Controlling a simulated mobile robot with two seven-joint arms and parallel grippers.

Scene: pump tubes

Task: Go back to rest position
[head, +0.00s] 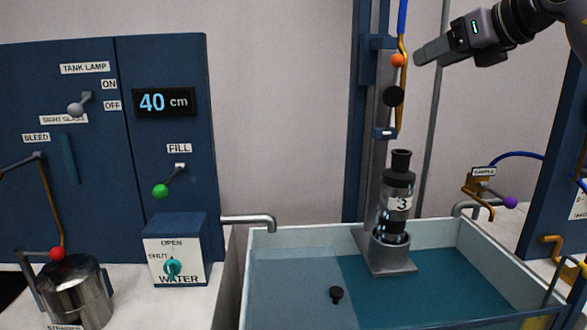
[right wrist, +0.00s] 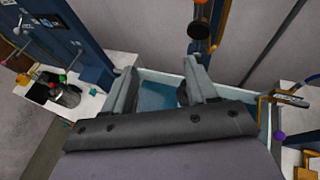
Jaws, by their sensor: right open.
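My right gripper (head: 418,55) is up at the top right in the head view, its arm coming in from the right edge. Its fingers point left, close to the orange ball (head: 398,60) on the column; whether they touch it I cannot tell. In the right wrist view the two fingers of the right gripper (right wrist: 160,90) stand apart with nothing held between them. My left gripper is in neither view. A dark pump tube marked 3 (head: 399,190) stands upright in a grey holder (head: 391,262) in the tank, well below the right gripper.
A blue panel (head: 60,110) with levers and a 40 cm display (head: 165,102) stands left. A metal pot (head: 75,295) is front left. A purple-knobbed lever (head: 509,202) is at right.

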